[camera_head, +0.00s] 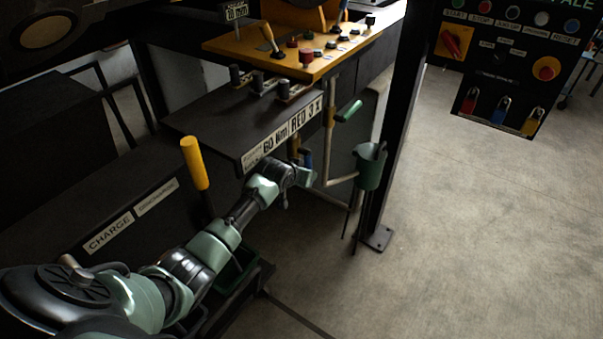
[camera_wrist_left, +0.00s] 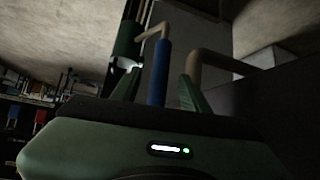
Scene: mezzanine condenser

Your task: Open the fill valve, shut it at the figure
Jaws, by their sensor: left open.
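A blue-sleeved handle (camera_head: 308,158) sits low on the tan pipework under the bench; I cannot tell for sure if it is the fill valve. In the left wrist view the blue sleeve (camera_wrist_left: 162,72) stands between two green fingers, with visible room to both sides. My left gripper (camera_head: 303,169) is open at that handle, and its fingers (camera_wrist_left: 160,90) show apart in the wrist view. In the head view the gripper hides part of the pipework. A green handle (camera_head: 348,111) is on the pipe above right. My right gripper is out of view.
A green cup-like holder (camera_head: 370,170) hangs beside the dark post (camera_head: 398,130), close right of the gripper. An upright yellow handle (camera_head: 194,162) stands left of my arm. An orange bench top (camera_head: 235,47) with knobs overhangs above. The floor (camera_head: 470,240) at right is clear.

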